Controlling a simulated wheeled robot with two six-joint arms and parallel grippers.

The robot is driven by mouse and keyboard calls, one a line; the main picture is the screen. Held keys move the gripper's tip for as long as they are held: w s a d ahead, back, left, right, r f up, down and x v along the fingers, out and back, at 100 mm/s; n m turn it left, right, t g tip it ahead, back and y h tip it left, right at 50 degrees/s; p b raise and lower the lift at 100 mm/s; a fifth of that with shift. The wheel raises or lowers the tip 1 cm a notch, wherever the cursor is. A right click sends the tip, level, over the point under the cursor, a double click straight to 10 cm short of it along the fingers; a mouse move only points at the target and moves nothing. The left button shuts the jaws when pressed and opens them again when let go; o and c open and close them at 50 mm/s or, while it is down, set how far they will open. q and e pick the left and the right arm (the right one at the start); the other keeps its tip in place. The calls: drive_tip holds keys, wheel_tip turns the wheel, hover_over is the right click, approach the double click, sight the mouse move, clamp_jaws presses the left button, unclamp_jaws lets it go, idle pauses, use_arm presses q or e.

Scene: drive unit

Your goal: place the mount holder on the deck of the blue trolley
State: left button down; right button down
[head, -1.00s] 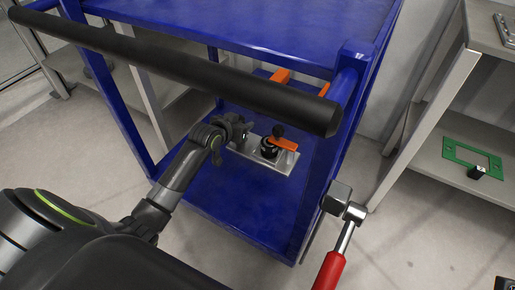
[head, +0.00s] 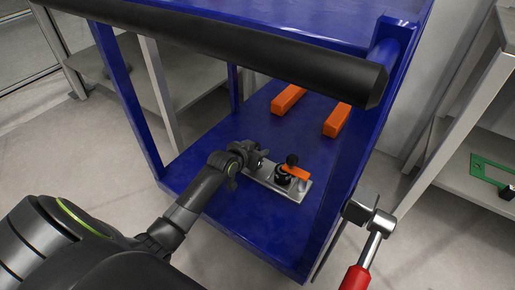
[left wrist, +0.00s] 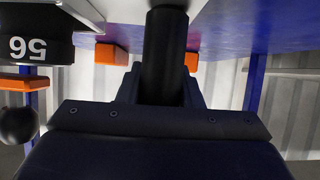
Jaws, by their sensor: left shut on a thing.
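The mount holder (head: 264,179) is a silver metal plate with a black knob and an orange lever on top. My left gripper (head: 250,155) is shut on its left end. It is over the lower deck of the blue trolley (head: 215,208), in front of the orange blocks. Whether the plate touches the deck or hangs just above it I cannot tell. In the left wrist view a black cylindrical part (left wrist: 165,55) sits between my fingers, and a black part (left wrist: 35,40) marked 56 shows at the upper left. My right gripper is not in view.
Two orange blocks (head: 289,99) (head: 337,120) lie on the deck behind the mount holder. A thick black handle bar (head: 220,60) crosses above, near the trolley's blue posts. A red-handled tool (head: 362,255) is at the lower right. A grey shelf (head: 470,195) with a green frame stands at right.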

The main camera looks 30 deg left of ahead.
use_arm(q)
drive_tip(key=c, duration=1.5)
unclamp_jaws()
drive_tip(key=o, duration=0.5)
